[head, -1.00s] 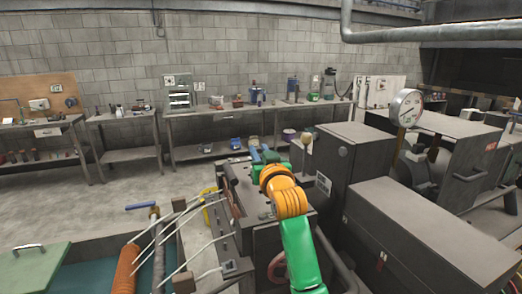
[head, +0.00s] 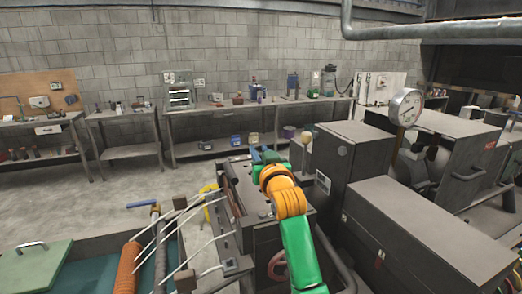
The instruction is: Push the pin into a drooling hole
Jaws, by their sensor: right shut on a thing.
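My right arm comes in from the bottom centre, green then orange. Its gripper (head: 262,157) is above the far end of a dark grey cabinet, with small blue and green parts showing at its tip. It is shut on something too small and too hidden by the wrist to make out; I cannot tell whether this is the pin. At lower left, several pale curved strands (head: 187,222) stretch between an orange ribbed tube (head: 126,268) and a dark rail on the right. I cannot make out a hole clearly. My left gripper is not in view.
A blue-handled tool (head: 142,204) lies beyond the tubes. A green lid (head: 32,260) is at lower left. Benches (head: 215,110) line the back wall, with open floor in front.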

